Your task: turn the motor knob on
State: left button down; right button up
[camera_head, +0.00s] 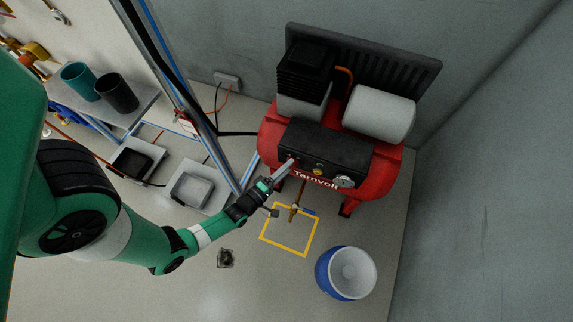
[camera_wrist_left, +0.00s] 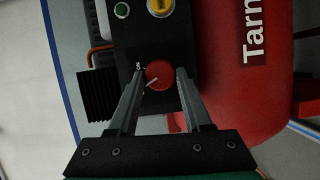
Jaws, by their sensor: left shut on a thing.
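The red motor knob (camera_wrist_left: 160,75) sits on the black control panel (camera_wrist_left: 130,42) of the red compressor (camera_head: 385,180). An "ON" label stands left of the knob in the left wrist view. The knob's white pointer mark slants toward the lower left there. My left gripper (camera_head: 291,163) reaches the left end of the panel (camera_head: 335,150) in the head view. In the left wrist view its fingertips (camera_wrist_left: 158,76) are on either side of the knob, shut on it. In the head view the gripper mostly hides the knob. My right gripper is not in view.
A green button (camera_wrist_left: 122,10) and a yellow knob (camera_wrist_left: 159,7) are on the same panel. A pressure gauge (camera_head: 343,182) is at its right. A blue and white bucket (camera_head: 325,274) stands on the floor near a yellow floor square (camera_head: 266,237). A metal frame post (camera_head: 205,135) rises left of the compressor.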

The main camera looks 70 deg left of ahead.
pick_arm(q)
jog(key=m+g+p, duration=0.1)
jog(key=m+p, duration=0.2)
jog(key=m+g+p, duration=0.2)
jog(key=m+p, duration=0.1)
jog(key=p, duration=0.1)
jog(key=m+g+p, duration=0.1)
jog(key=m+p, duration=0.2)
jog(key=shift+w+d+r+g, duration=0.15)
jog(key=shift+r+g, duration=0.2)
jog(key=shift+g, duration=0.05)
jog(key=shift+p, duration=0.3)
jog(key=shift+c, duration=1.7)
grip_release()
